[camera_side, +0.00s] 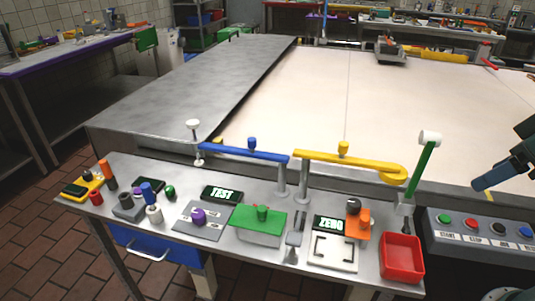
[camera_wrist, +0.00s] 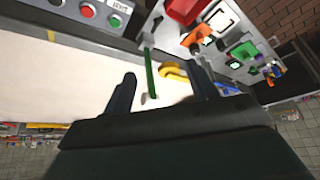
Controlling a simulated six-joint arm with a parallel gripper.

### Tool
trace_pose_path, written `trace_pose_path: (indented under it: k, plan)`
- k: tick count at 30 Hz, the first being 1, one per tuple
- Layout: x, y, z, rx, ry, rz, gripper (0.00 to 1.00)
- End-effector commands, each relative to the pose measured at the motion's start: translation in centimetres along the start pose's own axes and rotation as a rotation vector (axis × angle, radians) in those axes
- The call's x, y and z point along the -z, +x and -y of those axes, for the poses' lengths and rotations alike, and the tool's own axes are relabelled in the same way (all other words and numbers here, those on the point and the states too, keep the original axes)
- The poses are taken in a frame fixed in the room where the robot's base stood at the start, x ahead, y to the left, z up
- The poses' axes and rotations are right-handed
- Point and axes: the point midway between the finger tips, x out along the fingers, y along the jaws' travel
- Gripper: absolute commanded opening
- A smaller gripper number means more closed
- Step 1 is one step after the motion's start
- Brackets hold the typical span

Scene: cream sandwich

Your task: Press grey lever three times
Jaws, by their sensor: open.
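A small grey lever (camera_side: 295,236) stands on the metal table in the side view, between the green-topped box (camera_side: 258,219) and the ZERO display. I cannot pick it out with certainty in the wrist view. My gripper (camera_side: 497,158) shows only in part at the right edge of the side view, high above the button panel and well to the right of the grey lever. In the wrist view my gripper (camera_wrist: 160,72) has its two dark fingers spread apart with nothing held between them. The green lever (camera_wrist: 150,72) appears beyond the gap.
A blue arm (camera_side: 245,153) and a yellow arm (camera_side: 345,160) on posts rise behind the grey lever. A green lever with a white end (camera_side: 423,170) stands upright beside the red bin (camera_side: 401,259). The button panel (camera_side: 485,232) is at right. The broad white surface behind is largely clear.

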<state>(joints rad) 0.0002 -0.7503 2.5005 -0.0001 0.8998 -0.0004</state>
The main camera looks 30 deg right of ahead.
Motion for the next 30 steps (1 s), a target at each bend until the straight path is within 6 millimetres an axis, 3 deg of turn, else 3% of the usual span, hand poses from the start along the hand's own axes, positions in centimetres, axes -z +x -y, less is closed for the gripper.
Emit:
trace_pose_path:
  k: [1, 6, 9, 20, 30]
  plan:
    - [0.0, 0.0, 0.0, 0.0, 0.0, 0.0, 0.48]
    - [0.3, 0.0, 0.1, 0.002, -0.011, 0.004, 0.15]
    - [0.7, 0.0, 0.3, 0.006, -0.031, 0.014, 0.0]
    - [4.0, 0.6, 1.9, 0.037, -0.199, 0.088, 0.0]
    - [8.0, 2.2, 4.9, 0.078, -0.416, 0.176, 0.0]
